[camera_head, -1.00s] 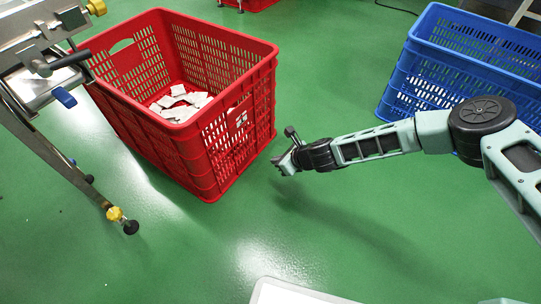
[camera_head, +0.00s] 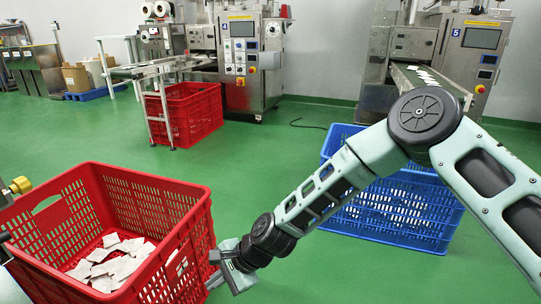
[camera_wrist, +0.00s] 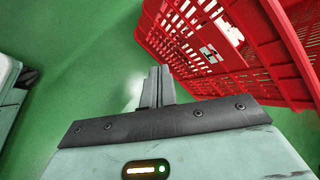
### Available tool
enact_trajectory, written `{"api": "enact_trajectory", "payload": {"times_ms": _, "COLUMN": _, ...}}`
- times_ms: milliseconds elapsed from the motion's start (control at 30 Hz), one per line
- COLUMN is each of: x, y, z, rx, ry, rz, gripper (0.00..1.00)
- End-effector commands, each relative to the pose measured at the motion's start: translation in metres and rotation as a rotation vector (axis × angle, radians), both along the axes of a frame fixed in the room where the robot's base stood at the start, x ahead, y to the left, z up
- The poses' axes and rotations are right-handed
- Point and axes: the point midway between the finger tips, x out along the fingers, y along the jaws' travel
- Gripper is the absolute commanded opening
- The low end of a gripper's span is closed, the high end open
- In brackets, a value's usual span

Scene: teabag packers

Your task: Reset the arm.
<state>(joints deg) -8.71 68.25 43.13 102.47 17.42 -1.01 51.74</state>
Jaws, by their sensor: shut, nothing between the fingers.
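My gripper (camera_head: 226,264) is beside the right wall of the near red crate (camera_head: 151,192) in the head view, and my arm reaches down to it from the right. In the wrist view my gripper (camera_wrist: 158,86) has its two fingers together, with nothing between them. Beyond them is green floor. The red crate (camera_wrist: 178,58) fills the upper right of the wrist view, close to the fingers. I cannot tell whether the gripper touches it.
White teabag packets (camera_head: 112,262) lie in the near red crate. A blue crate (camera_head: 437,222) stands behind my arm. Packing machines (camera_head: 247,62) and another red crate (camera_head: 187,116) stand farther back. Green floor (camera_head: 262,165) is clear between the crates.

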Motion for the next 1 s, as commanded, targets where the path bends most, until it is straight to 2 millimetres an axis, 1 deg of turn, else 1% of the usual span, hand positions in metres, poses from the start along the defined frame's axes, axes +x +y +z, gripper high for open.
{"api": "enact_trajectory", "payload": {"times_ms": 33, "x": -0.009, "y": -0.006, "z": 0.026, "rx": -0.023, "ry": -0.056, "rz": 0.089, "gripper": 0.0}}
{"api": "enact_trajectory", "payload": {"times_ms": 100, "x": -0.024, "y": -0.017, "z": 0.05, "rx": -0.058, "ry": -0.126, "rz": 0.213, "gripper": 0.0}}
{"api": "enact_trajectory", "payload": {"times_ms": 267, "x": -0.055, "y": -0.05, "z": 0.103, "rx": -0.146, "ry": -0.268, "rz": 0.478, "gripper": 0.0}}
{"api": "enact_trajectory", "payload": {"times_ms": 300, "x": -0.063, "y": -0.06, "z": 0.116, "rx": -0.17, "ry": -0.3, "rz": 0.541, "gripper": 0.0}}
{"api": "enact_trajectory", "payload": {"times_ms": 367, "x": -0.075, "y": -0.075, "z": 0.134, "rx": -0.205, "ry": -0.344, "rz": 0.633, "gripper": 0.0}}
{"api": "enact_trajectory", "payload": {"times_ms": 400, "x": -0.083, "y": -0.086, "z": 0.146, "rx": -0.229, "ry": -0.373, "rz": 0.691, "gripper": 0.0}}
{"api": "enact_trajectory", "payload": {"times_ms": 467, "x": -0.094, "y": -0.103, "z": 0.164, "rx": -0.265, "ry": -0.412, "rz": 0.78, "gripper": 0.0}}
{"api": "enact_trajectory", "payload": {"times_ms": 600, "x": -0.122, "y": -0.146, "z": 0.203, "rx": -0.349, "ry": -0.489, "rz": 0.968, "gripper": 0.0}}
{"api": "enact_trajectory", "payload": {"times_ms": 700, "x": -0.141, "y": -0.178, "z": 0.228, "rx": -0.404, "ry": -0.531, "rz": 1.088, "gripper": 0.0}}
{"api": "enact_trajectory", "payload": {"times_ms": 800, "x": -0.158, "y": -0.205, "z": 0.247, "rx": -0.447, "ry": -0.558, "rz": 1.182, "gripper": 0.0}}
{"api": "enact_trajectory", "payload": {"times_ms": 1000, "x": -0.186, "y": -0.247, "z": 0.273, "rx": -0.504, "ry": -0.591, "rz": 1.321, "gripper": 0.0}}
